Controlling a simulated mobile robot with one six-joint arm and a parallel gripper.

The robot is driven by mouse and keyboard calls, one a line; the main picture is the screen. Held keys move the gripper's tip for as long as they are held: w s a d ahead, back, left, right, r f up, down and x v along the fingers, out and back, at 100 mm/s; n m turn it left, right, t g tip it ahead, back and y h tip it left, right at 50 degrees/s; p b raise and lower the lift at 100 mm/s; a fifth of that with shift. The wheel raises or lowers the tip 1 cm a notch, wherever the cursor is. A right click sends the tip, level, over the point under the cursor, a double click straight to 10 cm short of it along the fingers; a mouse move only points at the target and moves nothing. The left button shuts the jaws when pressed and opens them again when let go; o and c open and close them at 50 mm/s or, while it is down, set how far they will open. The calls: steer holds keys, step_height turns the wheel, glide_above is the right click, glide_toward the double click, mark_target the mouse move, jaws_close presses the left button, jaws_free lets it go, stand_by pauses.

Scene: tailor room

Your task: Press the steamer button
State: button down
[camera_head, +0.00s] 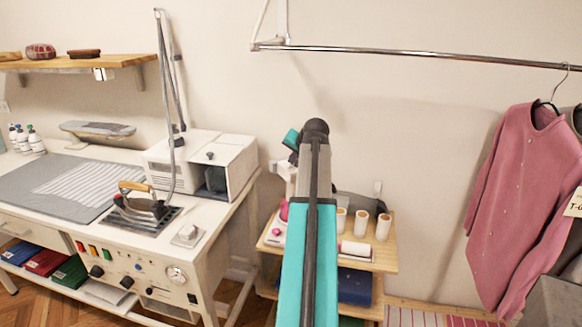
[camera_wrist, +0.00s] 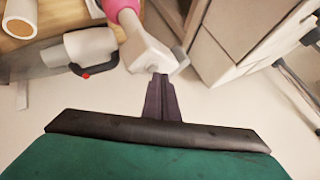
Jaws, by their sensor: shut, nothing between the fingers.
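The ironing station (camera_head: 130,190) stands at left, with a white box-shaped unit (camera_head: 180,160) at its back right. Its front panel carries red, orange and green switches (camera_head: 93,250), black knobs and a round gauge (camera_head: 177,275). A small white pad (camera_head: 187,234) lies on its top at right. I cannot tell which control is the steamer button. My gripper (camera_wrist: 161,78) is shut and empty in the wrist view. Its tips overlap the edge of a white device (camera_wrist: 148,52); contact cannot be told. In the head view, my arm hides most of the gripper.
A wooden shelf cart (camera_head: 385,258) with thread cones (camera_head: 383,227) stands behind my arm. A grey-white object with a red button (camera_wrist: 86,76) shows in the wrist view. A pink cardigan (camera_head: 530,200) hangs from the rail (camera_head: 430,56) at right. Bare wall lies between.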

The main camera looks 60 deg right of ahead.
steer(key=shift+f, duration=0.15)
stand_by(0.4)
steer(key=shift+r+p, duration=0.5)
steer(key=shift+r, duration=0.1)
stand_by(0.3)
step_height(320, 180, up, 6)
steer(key=p, duration=0.3)
steer(key=shift+p, duration=0.3)
stand_by(0.3)
stand_by(0.5)
